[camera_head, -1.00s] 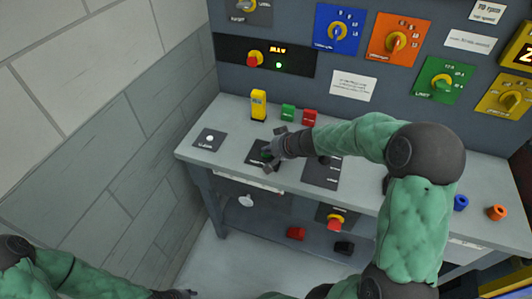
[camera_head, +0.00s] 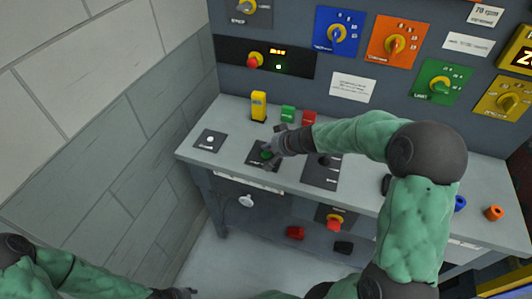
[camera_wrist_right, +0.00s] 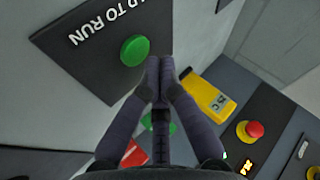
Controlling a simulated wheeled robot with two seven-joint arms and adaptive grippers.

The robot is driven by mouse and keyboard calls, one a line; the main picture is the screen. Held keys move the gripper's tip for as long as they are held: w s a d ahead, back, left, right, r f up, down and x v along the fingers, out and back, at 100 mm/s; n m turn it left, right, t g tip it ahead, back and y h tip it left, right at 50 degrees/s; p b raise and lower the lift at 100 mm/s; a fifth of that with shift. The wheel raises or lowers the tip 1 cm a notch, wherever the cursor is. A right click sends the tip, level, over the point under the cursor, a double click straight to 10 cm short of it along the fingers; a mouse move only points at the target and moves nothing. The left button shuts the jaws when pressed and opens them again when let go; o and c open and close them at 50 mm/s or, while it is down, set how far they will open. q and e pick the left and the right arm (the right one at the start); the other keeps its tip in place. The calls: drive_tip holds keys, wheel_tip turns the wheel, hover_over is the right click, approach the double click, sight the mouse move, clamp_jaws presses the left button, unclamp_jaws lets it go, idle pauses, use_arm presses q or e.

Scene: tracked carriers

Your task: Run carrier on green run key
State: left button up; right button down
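The green run key (camera_head: 266,154) is a round green button on a dark plate on the bench. In the right wrist view the green key (camera_wrist_right: 134,50) sits beside lettering that reads "TO RUN". My right gripper (camera_head: 271,152) is at the key. In the right wrist view its fingers (camera_wrist_right: 160,73) are together with nothing between them, just beside the key; I cannot tell whether they touch it. My left gripper (camera_head: 182,293) is at the bottom edge, mostly cut off. I cannot tell which thing is the carrier.
A plate with a white button (camera_head: 210,139) lies to the left. The back panel has a red knob (camera_head: 253,62), a lit display (camera_head: 278,52) and coloured dial plates.

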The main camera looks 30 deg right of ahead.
sight(268, 155)
drive_tip(key=shift+r+p, duration=2)
drive_tip(key=shift+r, duration=0.55)
drive_tip(key=shift+f, duration=0.1)
idle(0.4)
